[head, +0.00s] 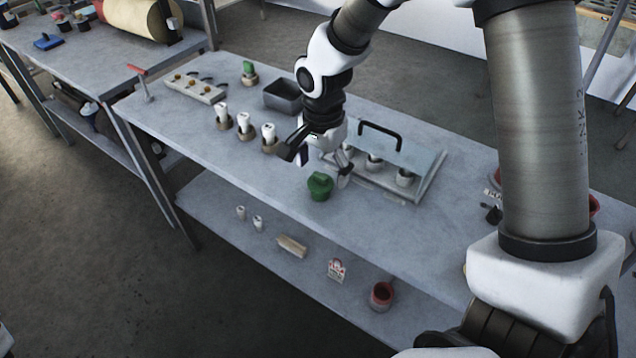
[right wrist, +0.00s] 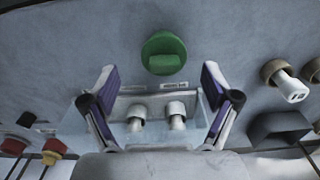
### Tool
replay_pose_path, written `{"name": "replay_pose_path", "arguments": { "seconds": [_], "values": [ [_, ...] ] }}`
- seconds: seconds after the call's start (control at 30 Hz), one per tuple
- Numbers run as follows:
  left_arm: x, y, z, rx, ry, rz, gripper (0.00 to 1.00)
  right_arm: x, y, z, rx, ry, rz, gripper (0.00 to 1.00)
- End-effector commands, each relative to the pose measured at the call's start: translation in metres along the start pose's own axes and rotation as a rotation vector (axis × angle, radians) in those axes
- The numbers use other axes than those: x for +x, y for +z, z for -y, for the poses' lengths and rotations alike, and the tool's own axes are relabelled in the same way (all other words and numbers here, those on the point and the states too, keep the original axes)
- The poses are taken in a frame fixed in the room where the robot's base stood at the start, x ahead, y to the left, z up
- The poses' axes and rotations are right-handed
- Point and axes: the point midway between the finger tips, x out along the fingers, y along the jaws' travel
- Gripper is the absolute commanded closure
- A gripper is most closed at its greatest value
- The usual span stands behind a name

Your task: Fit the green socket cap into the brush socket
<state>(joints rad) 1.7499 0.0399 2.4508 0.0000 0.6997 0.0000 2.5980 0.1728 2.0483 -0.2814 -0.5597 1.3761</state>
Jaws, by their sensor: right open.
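The green socket cap (head: 320,186) sits on the workbench near its front edge, with a raised grip bar on top. It also shows in the right wrist view (right wrist: 163,53), ahead of my fingertips. My right gripper (head: 322,166) is open and empty, over the bench just behind the cap; its spread fingers also show in the right wrist view (right wrist: 165,85). White cylindrical sockets stand in a rack (head: 432,178) with a black handle, right of the gripper. I cannot tell which is the brush socket. My left gripper is out of view.
White pieces in brown rings (head: 244,124) stand left of the gripper. The lower shelf holds a red cup (head: 382,296) and small items.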

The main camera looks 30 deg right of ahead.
Motion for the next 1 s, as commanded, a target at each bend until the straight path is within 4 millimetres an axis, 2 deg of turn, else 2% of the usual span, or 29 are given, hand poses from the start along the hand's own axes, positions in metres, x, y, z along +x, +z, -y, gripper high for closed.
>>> {"name": "replay_pose_path", "arguments": {
  "seconds": [0.1,0.2,0.4,0.43,0.5,0.6,1.0],
  "values": [
    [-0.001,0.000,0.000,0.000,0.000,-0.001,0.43,0.024,0.001,0.000,0.001,0.006,0.002,0.13],
    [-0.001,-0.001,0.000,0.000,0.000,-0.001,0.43,0.036,0.001,0.000,-0.001,0.003,0.002,0.13],
    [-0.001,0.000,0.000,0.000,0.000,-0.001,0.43,0.038,0.001,0.000,-0.001,0.001,0.001,0.13],
    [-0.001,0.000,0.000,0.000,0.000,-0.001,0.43,0.038,0.001,0.000,-0.001,0.001,0.001,0.16],
    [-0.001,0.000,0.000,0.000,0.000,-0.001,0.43,0.038,0.001,0.000,-0.001,0.001,0.001,0.41],
    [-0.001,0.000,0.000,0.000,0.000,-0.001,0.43,0.038,0.001,0.000,-0.001,0.001,0.001,0.73],
    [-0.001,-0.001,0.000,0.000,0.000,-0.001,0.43,0.036,0.001,0.001,-0.001,0.001,0.001,0.73]
  ]
}}
